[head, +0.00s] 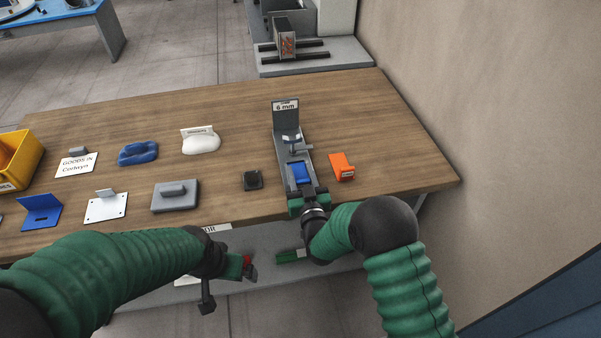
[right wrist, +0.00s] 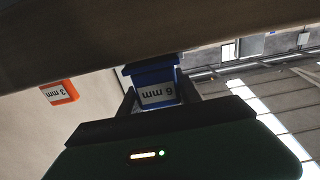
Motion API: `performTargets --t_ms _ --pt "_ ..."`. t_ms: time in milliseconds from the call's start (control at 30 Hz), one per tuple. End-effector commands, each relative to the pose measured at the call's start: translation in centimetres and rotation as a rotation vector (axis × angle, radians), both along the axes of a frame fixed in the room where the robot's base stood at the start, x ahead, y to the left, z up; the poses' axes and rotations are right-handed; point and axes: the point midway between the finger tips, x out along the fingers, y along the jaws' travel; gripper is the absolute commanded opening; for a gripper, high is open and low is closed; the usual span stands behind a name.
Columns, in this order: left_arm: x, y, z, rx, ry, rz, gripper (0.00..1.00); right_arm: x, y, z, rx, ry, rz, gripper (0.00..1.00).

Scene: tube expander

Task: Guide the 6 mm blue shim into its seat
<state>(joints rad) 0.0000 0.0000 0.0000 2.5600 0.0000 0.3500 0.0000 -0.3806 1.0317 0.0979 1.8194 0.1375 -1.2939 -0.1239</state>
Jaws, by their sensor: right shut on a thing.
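The blue shim (head: 301,173) is at the near end of the grey fixture (head: 281,147), whose upright plate reads "6 mm". In the right wrist view the shim (right wrist: 158,92) shows its "6 mm" label upside down between the finger tips. My right gripper (head: 308,197) is shut on it, at the table's front edge. I cannot tell whether the shim touches the fixture; the seat itself is hidden. My left gripper (head: 240,268) hangs low in front of the table, away from the fixture; its jaws are unclear.
An orange 3 mm shim (head: 342,167) stands close right of the fixture, and a small black block (head: 253,180) to its left. Further left are a grey block (head: 175,196), a white plate (head: 106,207) and a yellow bin (head: 22,160). The table's far right is clear.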

Motion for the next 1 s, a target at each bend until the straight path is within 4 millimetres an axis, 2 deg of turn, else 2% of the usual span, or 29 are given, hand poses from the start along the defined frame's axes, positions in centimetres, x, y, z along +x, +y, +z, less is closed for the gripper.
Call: performTargets --t_ms 33,133,567,1000 --pt "0.0 0.0 0.0 0.000 0.000 0.000 1.00 0.0 0.0 -0.1 0.000 0.001 0.000 0.42" --pt "0.0 0.0 0.0 0.000 0.000 0.000 1.00 0.0 0.0 0.0 0.000 0.001 0.000 0.54" --pt "0.0 0.0 0.0 0.000 0.000 0.000 1.00 0.0 0.0 0.0 0.000 0.001 0.000 0.54" --pt "0.0 0.0 0.3 0.000 0.000 0.000 1.00 -1.2 -0.4 0.0 0.000 0.001 0.000 0.54"
